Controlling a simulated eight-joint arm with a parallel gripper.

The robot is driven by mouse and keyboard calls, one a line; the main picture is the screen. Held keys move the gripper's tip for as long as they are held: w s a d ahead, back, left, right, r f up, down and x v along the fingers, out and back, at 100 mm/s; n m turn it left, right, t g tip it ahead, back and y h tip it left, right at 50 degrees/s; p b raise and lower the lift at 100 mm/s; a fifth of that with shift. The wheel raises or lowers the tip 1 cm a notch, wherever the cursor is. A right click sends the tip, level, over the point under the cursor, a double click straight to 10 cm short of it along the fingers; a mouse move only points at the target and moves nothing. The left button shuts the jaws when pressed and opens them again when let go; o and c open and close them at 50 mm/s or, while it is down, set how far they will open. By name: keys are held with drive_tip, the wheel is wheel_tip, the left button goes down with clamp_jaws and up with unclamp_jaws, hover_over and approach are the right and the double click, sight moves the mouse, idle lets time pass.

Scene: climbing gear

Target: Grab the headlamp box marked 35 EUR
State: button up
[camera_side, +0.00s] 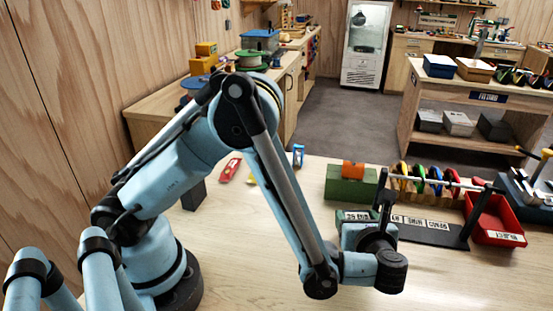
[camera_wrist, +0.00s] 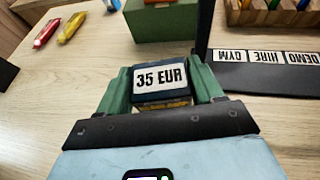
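The headlamp box (camera_wrist: 160,77) is a small dark blue box with a white label reading "35 EUR", with a yellowish strip below the label. In the wrist view it sits between the two green fingers of my gripper (camera_wrist: 162,80). Both fingers lie close against its sides, with no clear gap, so the gripper looks shut on it. I cannot tell whether the box rests on the table or is lifted. In the side view my gripper (camera_side: 358,216) is low over the table, and my wrist mostly hides the box.
A dark rack plate with "DEMO", "HIRE" and "GYM" labels (camera_wrist: 268,62) lies close to the right. A green block (camera_side: 350,187) stands behind. A red bin (camera_side: 496,222) is at the right. Red and yellow items (camera_wrist: 47,33) (camera_wrist: 71,27) lie at the left; the table's front left is clear.

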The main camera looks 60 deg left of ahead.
drive_tip(key=c, duration=0.5)
drive_tip(key=shift+r, duration=0.1)
